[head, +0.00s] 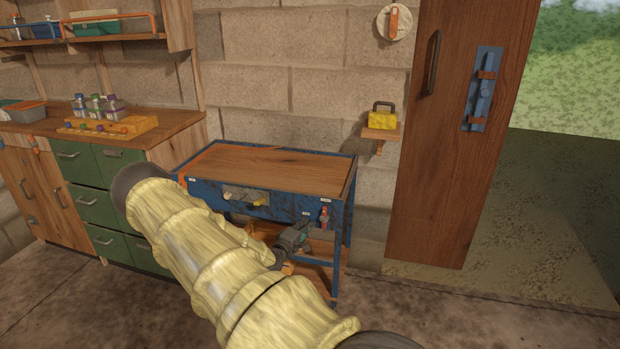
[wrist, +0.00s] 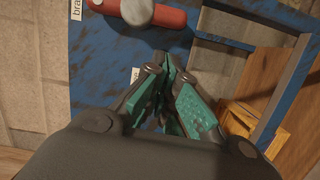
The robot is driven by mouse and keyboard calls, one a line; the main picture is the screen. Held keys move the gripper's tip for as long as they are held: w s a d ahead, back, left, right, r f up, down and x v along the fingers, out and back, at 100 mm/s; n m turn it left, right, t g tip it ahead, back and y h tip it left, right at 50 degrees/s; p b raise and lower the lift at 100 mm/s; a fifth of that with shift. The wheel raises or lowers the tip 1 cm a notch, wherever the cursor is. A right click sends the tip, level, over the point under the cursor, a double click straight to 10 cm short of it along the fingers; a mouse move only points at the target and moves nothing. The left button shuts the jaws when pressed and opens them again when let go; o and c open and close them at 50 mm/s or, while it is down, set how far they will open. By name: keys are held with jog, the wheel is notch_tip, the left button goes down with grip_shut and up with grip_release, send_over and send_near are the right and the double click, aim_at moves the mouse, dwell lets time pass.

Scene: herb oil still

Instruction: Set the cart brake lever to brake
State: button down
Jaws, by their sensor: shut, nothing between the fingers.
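The cart (head: 272,165) has a blue frame and a wooden top. Its red brake lever (head: 324,215) is on the front at the right corner, roughly upright in the head view. In the wrist view the red lever (wrist: 172,17) lies across the top edge with a round grey knob over it. One red end is near a white label (wrist: 76,9) reading "bra", partly cut off. My gripper (wrist: 168,62) has teal fingers, closed and empty, just short of the lever and apart from it. In the head view my gripper (head: 303,229) is left of the lever.
A second small label (wrist: 136,74) is partly hidden by my finger. The cart has a front drawer (head: 245,195) and a lower wooden shelf. A green cabinet (head: 95,200) stands left; a wooden door (head: 455,130) is right. Bare floor lies right of the cart.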

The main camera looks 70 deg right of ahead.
jog(key=w+a, duration=0.3)
jog(key=a, duration=0.7)
jog(key=shift+w+a, duration=0.15)
